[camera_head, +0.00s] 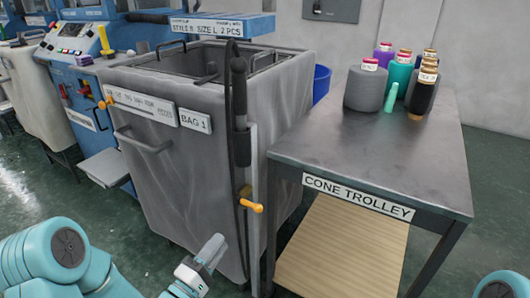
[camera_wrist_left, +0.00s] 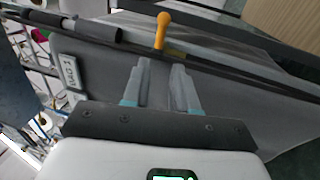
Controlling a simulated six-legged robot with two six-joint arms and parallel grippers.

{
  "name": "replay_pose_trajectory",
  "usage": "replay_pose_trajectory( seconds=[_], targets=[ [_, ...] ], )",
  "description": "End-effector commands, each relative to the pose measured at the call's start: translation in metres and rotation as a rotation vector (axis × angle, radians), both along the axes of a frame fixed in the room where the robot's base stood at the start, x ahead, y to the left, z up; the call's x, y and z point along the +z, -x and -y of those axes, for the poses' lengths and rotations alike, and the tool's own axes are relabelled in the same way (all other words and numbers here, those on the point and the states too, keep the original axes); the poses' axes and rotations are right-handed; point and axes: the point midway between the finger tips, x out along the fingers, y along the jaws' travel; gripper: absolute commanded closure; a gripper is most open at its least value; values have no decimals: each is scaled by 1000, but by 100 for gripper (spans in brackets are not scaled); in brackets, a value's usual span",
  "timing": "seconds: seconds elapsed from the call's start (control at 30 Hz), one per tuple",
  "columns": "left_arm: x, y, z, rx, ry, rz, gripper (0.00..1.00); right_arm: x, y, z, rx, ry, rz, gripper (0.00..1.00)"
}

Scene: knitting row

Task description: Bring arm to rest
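My left gripper (camera_head: 210,252) is at the bottom middle of the head view, in front of the grey bag bin (camera_head: 165,185). In the left wrist view its two fingers (camera_wrist_left: 163,68) stand apart with nothing between them. An orange-handled lever (camera_wrist_left: 162,32) shows just beyond the fingertips there; in the head view the orange handle (camera_head: 251,207) is on the bin's right front edge, to the right of and above my gripper. Of my right arm only a teal joint (camera_head: 500,285) shows at the bottom right; its gripper is out of view.
The cone trolley (camera_head: 400,160) stands to the right, with several yarn cones (camera_head: 367,86) at its back. Knitting machines (camera_head: 80,70) line the left. A blue bin (camera_head: 321,82) is behind. A dark hose (camera_head: 240,110) runs down the bin's edge. Green floor (camera_head: 185,270) is open in front.

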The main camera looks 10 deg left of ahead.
Motion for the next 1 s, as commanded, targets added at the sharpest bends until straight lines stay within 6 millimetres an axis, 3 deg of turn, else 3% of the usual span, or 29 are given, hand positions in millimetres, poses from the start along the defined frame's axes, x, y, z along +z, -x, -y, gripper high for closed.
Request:
replay_pose_trajectory(
  seconds=[0.13,0.17,0.27,0.3,0.4,0.5,0.6,0.7,0.8,0.9,1.0],
  targets=[
    [-15,3,37,-71,21,-43,73,0,0,0,0,0,0,57],
    [-28,3,45,-74,16,-95,73,0,0,0,0,0,0,57],
    [-93,12,66,-75,-163,-323,73,0,0,0,0,0,0,57],
    [-122,22,72,-90,-271,-422,73,0,0,0,0,0,0,57],
    [-185,59,80,-176,-534,-646,73,0,0,0,0,0,0,57],
    [-228,103,80,-315,-749,-820,73,0,0,0,0,0,0,57],
    [-253,147,78,-486,-906,-944,73,0,0,0,0,0,0,57],
    [-263,185,76,-674,-1017,-1009,73,0,0,0,0,0,0,57],
    [-265,211,79,-867,-1115,-978,73,0,0,0,0,0,0,57],
    [-226,209,79,-871,-1131,-958,73,38,0,0,1,0,-1,57],
    [-200,209,79,-871,-1131,-957,73,65,0,-1,2,0,0,57]
  ],
)
